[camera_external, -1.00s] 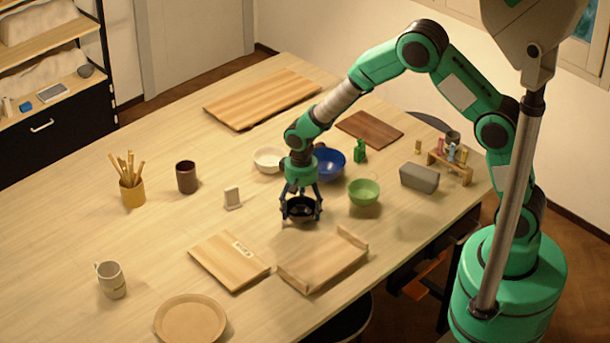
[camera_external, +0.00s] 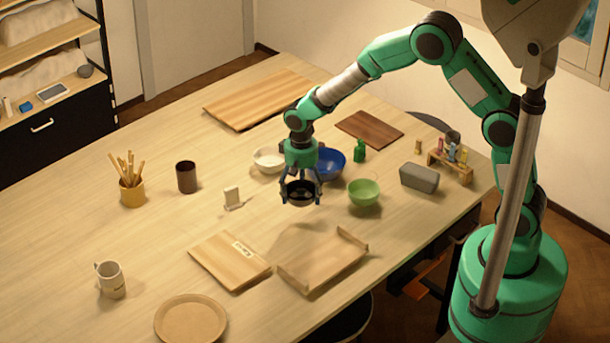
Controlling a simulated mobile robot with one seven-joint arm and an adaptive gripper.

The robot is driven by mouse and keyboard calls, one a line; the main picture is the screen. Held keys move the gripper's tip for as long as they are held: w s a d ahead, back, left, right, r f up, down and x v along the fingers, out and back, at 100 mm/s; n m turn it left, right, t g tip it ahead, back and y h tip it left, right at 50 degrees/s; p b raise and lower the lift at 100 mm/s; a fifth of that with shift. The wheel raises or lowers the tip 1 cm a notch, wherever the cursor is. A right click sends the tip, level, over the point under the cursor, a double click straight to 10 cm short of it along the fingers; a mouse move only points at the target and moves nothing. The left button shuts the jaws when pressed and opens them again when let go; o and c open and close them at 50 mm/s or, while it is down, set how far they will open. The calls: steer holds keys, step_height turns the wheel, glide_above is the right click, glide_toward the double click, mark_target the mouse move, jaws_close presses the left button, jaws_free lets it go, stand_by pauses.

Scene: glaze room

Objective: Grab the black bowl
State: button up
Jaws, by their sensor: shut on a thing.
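The black bowl (camera_external: 300,197) is a small dark round bowl held in my gripper (camera_external: 301,190). My gripper points down with its fingers shut on the bowl at its sides. The bowl looks upright and is lifted above the table, with a shadow on the wood below it. The bowl's inside is partly hidden by the fingers.
A blue bowl (camera_external: 328,163) and a white bowl (camera_external: 267,161) stand behind my gripper, and a green bowl (camera_external: 363,193) to its right. A wooden tray (camera_external: 322,262) and a board (camera_external: 229,261) lie in front. The table's left side has free room.

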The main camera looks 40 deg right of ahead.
steer(key=shift+r, duration=1.7)
